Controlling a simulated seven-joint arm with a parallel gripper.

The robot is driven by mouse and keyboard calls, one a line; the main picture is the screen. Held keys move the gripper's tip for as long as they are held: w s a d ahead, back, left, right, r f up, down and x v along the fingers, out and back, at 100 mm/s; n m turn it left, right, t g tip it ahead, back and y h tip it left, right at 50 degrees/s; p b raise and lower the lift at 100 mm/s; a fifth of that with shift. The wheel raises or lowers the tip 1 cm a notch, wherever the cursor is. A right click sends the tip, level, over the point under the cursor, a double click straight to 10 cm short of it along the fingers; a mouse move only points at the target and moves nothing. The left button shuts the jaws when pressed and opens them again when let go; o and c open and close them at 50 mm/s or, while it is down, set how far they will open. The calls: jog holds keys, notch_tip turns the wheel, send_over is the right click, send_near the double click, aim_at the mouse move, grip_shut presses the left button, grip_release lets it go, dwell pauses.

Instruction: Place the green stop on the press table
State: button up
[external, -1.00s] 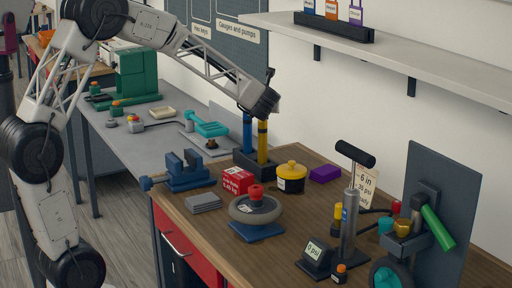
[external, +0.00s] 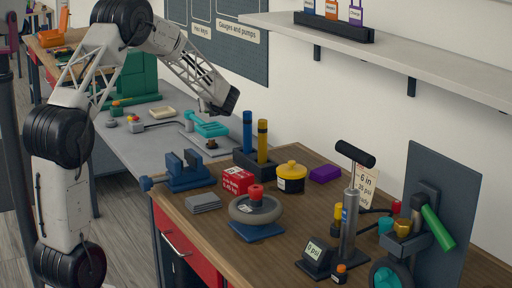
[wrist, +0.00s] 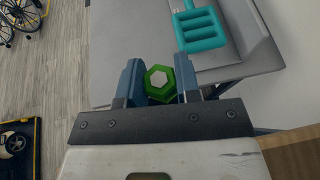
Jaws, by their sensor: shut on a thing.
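The green stop (wrist: 159,84) shows end-on in the wrist view as a green hexagon with a pale centre. My gripper (wrist: 153,82) is shut on it, with one blue-grey finger on each side. In the external view the end of my arm is above the right side of the grey bench, behind the post rack; the green stop cannot be made out there. The green press (external: 143,75) stands on the far part of the grey bench, partly hidden by my arm. Its table cannot be made out clearly.
A teal fixture (external: 208,129) lies on the grey bench (external: 165,152), also in the wrist view (wrist: 202,29). A rack holds a blue post (external: 247,130) and a yellow post (external: 262,141). A blue vise (external: 187,174) stands at the wooden bench's near left corner.

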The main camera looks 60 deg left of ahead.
jog(key=s+a+f+n+g, duration=0.4)
jog(key=s+a+f, duration=0.5)
jog(key=a+f, duration=0.3)
jog(key=shift+s+a+f+g, duration=0.15)
jog(key=shift+s+a+g, duration=0.3)
jog(key=shift+a, duration=0.3)
jog(key=shift+w, duration=0.1)
jog(key=shift+f, duration=3.15)
jog(key=shift+f, duration=1.85)
jog(key=shift+f, duration=0.1)
jog(key=o, duration=0.9)
